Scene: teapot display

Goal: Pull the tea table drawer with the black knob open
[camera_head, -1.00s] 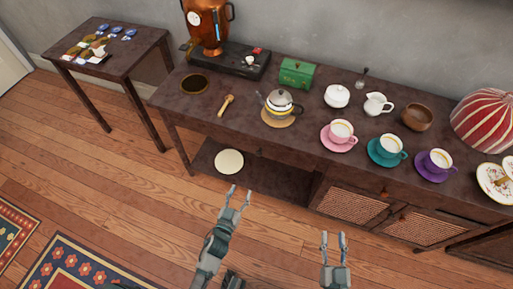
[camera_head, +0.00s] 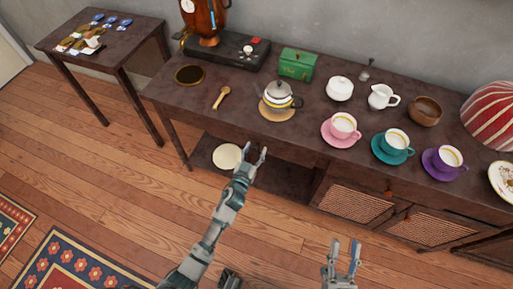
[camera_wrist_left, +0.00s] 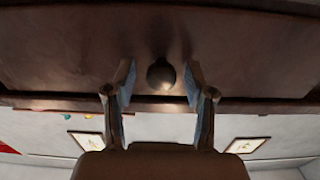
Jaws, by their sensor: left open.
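The dark wooden tea table (camera_head: 185,128) runs along the wall. Its drawer front (camera_wrist_left: 60,50) fills much of the left wrist view, with the round black knob (camera_wrist_left: 161,74) at its middle. My left gripper (camera_head: 254,153) is open in front of the table's front face. In the left wrist view its fingers (camera_wrist_left: 160,88) stand on either side of the knob, with a gap visible on both sides. The drawer looks closed. In the head view the gripper hides the knob. My right gripper (camera_head: 345,245) is open and empty, low and away from the table.
A teapot (camera_head: 278,96) stands on the tabletop above my left gripper. Cups on pink (camera_head: 328,139), teal (camera_head: 383,155) and purple (camera_head: 432,170) saucers stand to the right. A pale plate (camera_head: 227,156) lies on the lower shelf. The floor in front is clear.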

